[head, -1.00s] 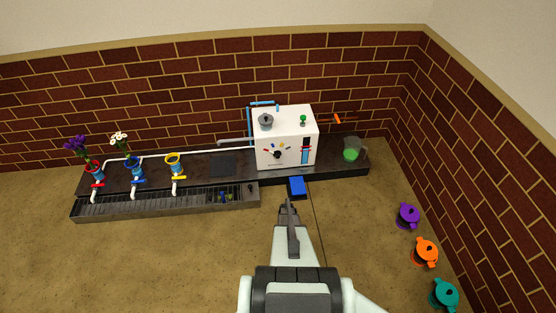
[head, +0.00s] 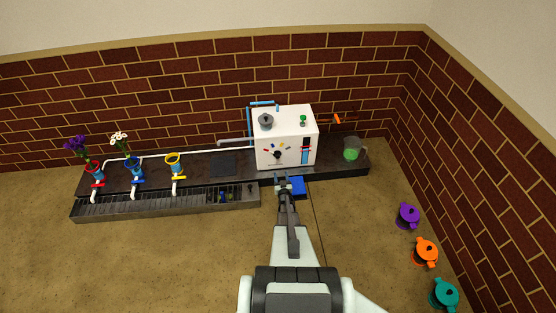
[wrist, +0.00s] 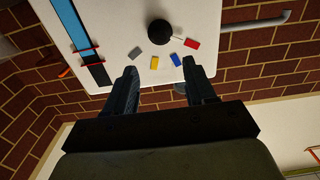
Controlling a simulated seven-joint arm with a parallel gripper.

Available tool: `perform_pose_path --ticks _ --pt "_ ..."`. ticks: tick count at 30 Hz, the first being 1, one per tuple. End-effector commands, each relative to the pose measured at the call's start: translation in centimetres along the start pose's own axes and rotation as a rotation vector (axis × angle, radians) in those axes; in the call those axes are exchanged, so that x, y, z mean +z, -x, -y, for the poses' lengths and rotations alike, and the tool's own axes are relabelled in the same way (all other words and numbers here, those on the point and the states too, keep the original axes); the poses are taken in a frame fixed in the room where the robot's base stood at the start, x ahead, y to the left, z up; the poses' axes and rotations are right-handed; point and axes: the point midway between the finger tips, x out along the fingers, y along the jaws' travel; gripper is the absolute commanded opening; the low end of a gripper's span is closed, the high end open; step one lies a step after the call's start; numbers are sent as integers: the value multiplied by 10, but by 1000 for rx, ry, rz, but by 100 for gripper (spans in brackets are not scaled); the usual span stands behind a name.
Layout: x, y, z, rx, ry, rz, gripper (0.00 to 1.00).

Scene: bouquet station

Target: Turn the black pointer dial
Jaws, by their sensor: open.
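The black pointer dial (head: 277,154) is on the front face of the white box (head: 287,118), with small coloured marks around it. It also shows in the wrist view (wrist: 160,32) as a round black knob with a thin pointer, near grey, yellow, blue and red marks. My gripper (head: 282,178) is in front of and below the dial, apart from it. In the wrist view my gripper's fingers (wrist: 163,82) are spread with nothing between them, and the dial lies beyond the tips. My gripper is open and empty.
A blue slider strip with red clips (head: 306,150) is right of the dial on the same face. A blue block (head: 297,186) is beside my gripper. A green-filled jug (head: 351,148) stands right of the box. Flower vases with taps line the left counter.

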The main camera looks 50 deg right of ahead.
Motion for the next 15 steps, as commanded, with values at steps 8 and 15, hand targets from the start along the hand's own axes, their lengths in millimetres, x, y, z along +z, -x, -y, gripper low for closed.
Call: perform_pose_path --ticks 8,15 --pt "0 -16 0 -1 -8 -5 55" --pt "1 -50 0 0 -8 -4 55"
